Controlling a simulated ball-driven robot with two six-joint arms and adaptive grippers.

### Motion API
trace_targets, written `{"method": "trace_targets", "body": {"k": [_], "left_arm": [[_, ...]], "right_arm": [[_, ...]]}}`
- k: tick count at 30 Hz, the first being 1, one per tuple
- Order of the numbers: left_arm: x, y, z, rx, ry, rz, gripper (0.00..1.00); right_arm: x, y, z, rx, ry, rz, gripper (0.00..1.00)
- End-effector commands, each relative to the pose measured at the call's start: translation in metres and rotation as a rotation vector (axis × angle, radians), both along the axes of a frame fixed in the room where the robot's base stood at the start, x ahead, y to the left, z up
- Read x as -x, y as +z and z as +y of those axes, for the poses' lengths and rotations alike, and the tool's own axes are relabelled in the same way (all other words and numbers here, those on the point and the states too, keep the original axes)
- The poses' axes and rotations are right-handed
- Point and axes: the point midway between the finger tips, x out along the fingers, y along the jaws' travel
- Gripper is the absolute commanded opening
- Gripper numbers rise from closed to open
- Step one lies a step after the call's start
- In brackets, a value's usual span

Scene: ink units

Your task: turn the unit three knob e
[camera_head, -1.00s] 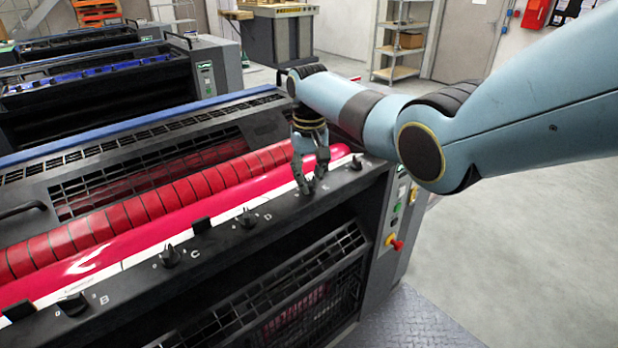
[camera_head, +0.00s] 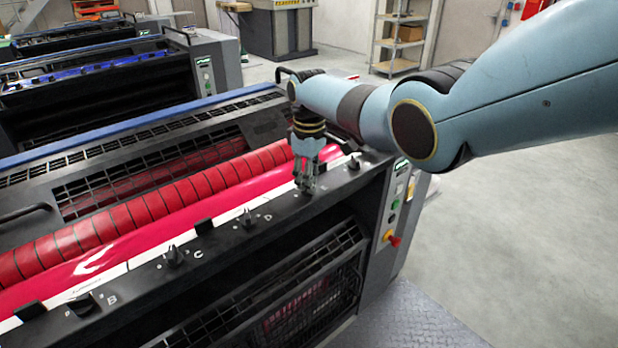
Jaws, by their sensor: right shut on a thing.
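My right gripper (camera_head: 308,187) points down at the black knob rail (camera_head: 222,236) of the near ink unit. It is shut on knob e, with its fingers close together around the knob. The knob itself is mostly hidden by the fingers, so its pointer angle cannot be told. To the left along the rail stand knob D (camera_head: 247,218), knob C (camera_head: 175,257) and knob B (camera_head: 82,303), each a black knob beside a white letter. My left gripper is not in view.
A segmented red roller (camera_head: 150,208) and a glossy pink ink band lie behind the rail. A panel with a red-and-yellow emergency stop (camera_head: 392,239) is on the unit's right end. Other units stand behind at left. Grey floor (camera_head: 500,260) on the right is clear.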

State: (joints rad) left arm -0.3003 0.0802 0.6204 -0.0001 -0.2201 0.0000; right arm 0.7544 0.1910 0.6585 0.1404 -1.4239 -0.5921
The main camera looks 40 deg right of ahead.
Motion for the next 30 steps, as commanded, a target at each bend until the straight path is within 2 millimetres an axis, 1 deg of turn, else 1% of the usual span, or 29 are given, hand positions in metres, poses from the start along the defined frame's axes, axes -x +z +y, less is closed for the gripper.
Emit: {"method": "trace_targets", "body": {"k": [9,21,22,26,27,30], "left_arm": [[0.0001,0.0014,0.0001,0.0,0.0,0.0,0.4],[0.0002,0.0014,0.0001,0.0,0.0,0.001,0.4],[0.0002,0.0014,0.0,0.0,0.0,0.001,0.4],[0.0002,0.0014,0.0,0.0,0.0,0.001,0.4],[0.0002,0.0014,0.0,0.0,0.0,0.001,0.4],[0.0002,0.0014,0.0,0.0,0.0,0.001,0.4]], "right_arm": [[-0.0009,0.0008,-0.0003,0.0,0.072,-0.002,0.0],[-0.0011,0.0007,-0.0004,0.001,0.076,-0.003,0.0],[-0.0011,0.0007,-0.0004,0.001,0.076,-0.003,0.15],[-0.0008,0.0006,-0.0004,0.0,0.075,-0.002,0.32],[-0.0007,0.0005,-0.0003,0.0,0.075,-0.001,0.34],[-0.0005,0.0003,-0.0004,0.0,0.075,-0.001,0.34]]}}
